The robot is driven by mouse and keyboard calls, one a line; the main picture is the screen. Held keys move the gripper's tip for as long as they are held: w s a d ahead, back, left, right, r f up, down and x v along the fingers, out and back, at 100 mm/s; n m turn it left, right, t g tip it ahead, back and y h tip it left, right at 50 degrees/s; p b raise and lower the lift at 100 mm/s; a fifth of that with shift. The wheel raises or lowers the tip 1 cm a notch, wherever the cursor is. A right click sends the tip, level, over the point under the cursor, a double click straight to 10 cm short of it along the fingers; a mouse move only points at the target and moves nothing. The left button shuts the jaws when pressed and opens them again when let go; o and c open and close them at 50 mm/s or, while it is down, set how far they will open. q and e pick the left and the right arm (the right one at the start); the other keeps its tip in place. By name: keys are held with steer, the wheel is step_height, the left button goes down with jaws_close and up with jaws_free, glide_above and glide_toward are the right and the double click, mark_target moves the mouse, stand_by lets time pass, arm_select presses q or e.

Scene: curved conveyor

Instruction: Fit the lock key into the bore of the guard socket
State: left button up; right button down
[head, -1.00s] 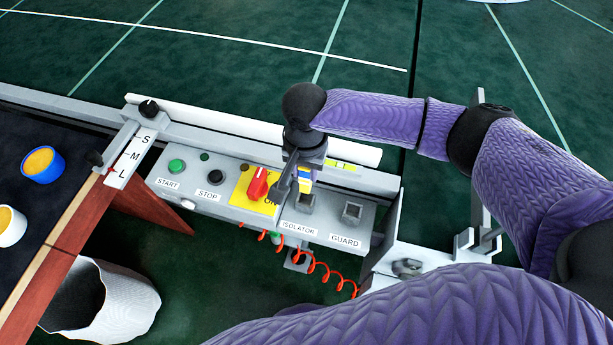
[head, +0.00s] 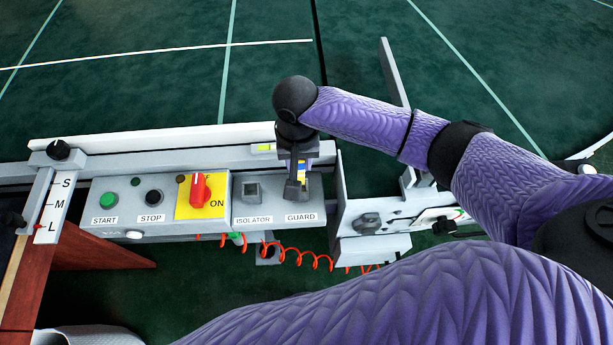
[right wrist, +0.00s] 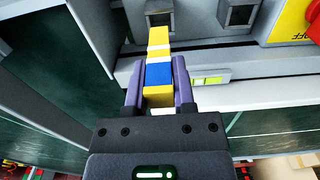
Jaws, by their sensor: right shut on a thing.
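The lock key (right wrist: 158,74), a bar with yellow, blue and white bands, is clamped between the two fingers of my right gripper (right wrist: 160,86). In the head view my right gripper (head: 297,182) is over the right end of the grey panel, and only a sliver of the key shows. The guard socket (head: 314,187), above the GUARD label, is mostly covered by the gripper. In the right wrist view the key's far end lines up with the guard socket (right wrist: 158,10). I cannot tell whether the end is inside the bore. My left gripper is not in view.
The isolator socket (head: 252,190) is empty, just left of the guard socket. The red switch (head: 200,188) on its yellow plate points to ON. An upright grey plate (head: 343,205) stands right of the panel. A red coiled cable (head: 300,257) hangs below.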

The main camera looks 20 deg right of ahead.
mark_target(299, 178)
step_height(299, 178, down, 6)
steer(key=shift+f+b, duration=0.15)
steer(key=shift+b, duration=1.1)
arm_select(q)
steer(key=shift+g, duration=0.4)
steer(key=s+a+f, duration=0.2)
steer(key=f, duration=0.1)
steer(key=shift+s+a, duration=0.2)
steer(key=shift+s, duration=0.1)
